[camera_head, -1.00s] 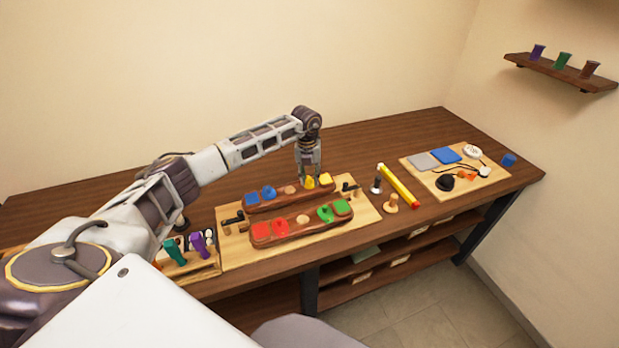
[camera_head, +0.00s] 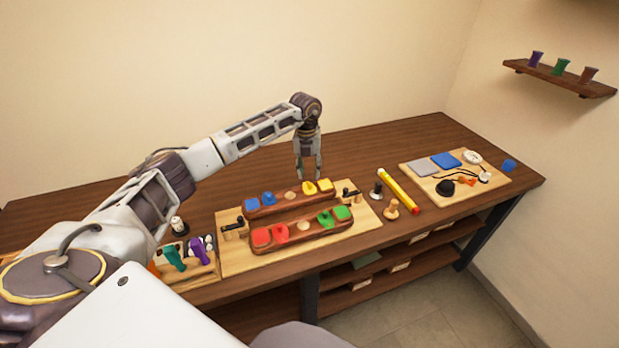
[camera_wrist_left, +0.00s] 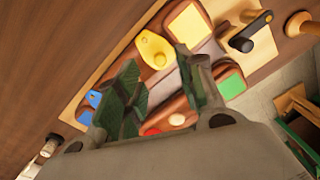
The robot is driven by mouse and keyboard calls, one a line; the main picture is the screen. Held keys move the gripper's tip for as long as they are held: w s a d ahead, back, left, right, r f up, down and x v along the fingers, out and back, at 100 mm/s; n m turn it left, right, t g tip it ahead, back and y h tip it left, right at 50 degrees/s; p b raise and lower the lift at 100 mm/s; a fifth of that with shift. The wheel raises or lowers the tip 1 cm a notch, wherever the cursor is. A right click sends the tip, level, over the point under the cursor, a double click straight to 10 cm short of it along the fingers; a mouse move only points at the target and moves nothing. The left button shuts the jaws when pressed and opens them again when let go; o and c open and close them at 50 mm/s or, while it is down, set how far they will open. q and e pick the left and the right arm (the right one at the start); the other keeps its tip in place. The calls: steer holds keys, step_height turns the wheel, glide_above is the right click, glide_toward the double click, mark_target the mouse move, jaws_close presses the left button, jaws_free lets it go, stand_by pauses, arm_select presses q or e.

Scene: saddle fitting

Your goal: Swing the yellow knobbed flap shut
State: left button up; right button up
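The yellow knobbed flap (camera_head: 310,187) is on the far brown wooden bar (camera_head: 275,206), beside a yellow square (camera_head: 325,185) at its right end. In the left wrist view the flap (camera_wrist_left: 155,47) is teardrop-shaped with a round knob and lies next to the yellow square (camera_wrist_left: 190,25), not over it. My left gripper (camera_head: 309,176) points down above and behind the flap, apart from it. Its fingers (camera_wrist_left: 163,92) are spread with nothing between them. My right gripper is not in view.
The near bar (camera_head: 300,237) carries red and green flaps and squares. Both bars sit on a light board (camera_head: 235,262) with black-handled clamps (camera_head: 349,194). A yellow rod (camera_head: 398,190) lies to the right. The table behind is clear.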

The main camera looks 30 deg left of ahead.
arm_select(q)
steer(key=shift+a+r, duration=0.15)
steer(key=shift+r, duration=2.7)
